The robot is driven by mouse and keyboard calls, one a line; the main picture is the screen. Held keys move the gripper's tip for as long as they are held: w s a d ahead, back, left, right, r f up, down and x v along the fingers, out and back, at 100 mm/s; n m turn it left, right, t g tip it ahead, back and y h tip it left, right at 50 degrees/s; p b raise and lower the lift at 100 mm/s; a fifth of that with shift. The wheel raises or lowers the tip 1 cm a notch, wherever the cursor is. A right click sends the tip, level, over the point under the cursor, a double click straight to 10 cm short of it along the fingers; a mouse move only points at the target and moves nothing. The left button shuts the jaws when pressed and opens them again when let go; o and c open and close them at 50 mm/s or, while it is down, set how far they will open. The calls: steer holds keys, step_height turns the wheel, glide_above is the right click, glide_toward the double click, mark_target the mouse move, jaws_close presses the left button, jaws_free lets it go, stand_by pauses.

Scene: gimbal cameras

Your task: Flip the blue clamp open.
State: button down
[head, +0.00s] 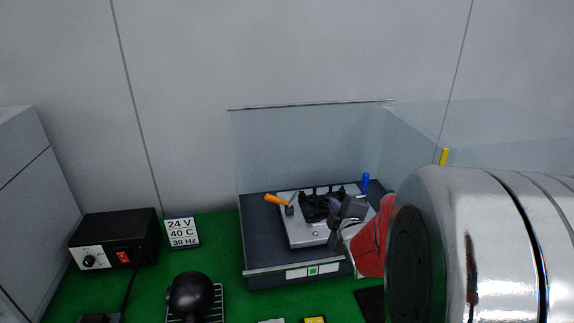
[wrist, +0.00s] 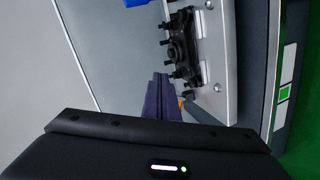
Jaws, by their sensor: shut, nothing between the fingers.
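The blue clamp's handle (head: 365,182) stands upright at the right back of a grey metal fixture plate (head: 307,236) in the head view. A blue piece (wrist: 136,3), likely this handle, is cut off at the top edge of the wrist view. My gripper (head: 337,206) is over the plate, left of and nearer than the blue handle. In the wrist view my gripper (wrist: 160,78) has its fingers together and empty, beside the plate. I see no contact with the blue handle. The clamp's base is hidden.
An orange clamp handle (head: 278,200) leans left at the plate's left side. A black part (head: 314,207) sits on the plate. Clear panels (head: 300,150) stand behind and right. A yellow piece (head: 444,156) shows above my arm. A black power box (head: 115,239) stands left.

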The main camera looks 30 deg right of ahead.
steer(key=d+n+t, duration=0.1)
steer(key=d, duration=0.1)
steer(key=s+d+f+n+t, duration=0.1)
steer(key=d, duration=0.1)
steer(key=s+d+n+t+h, duration=0.1)
steer(key=d, duration=0.1)
steer(key=shift+s+d+f+n, duration=0.1)
steer(key=shift+d+f+n, duration=0.1)
steer(key=shift+f+n, duration=0.15)
steer(key=shift+s+d+n+t, duration=0.25)
steer(key=shift+s+d+t, duration=0.05)
steer(key=shift+s, duration=0.05)
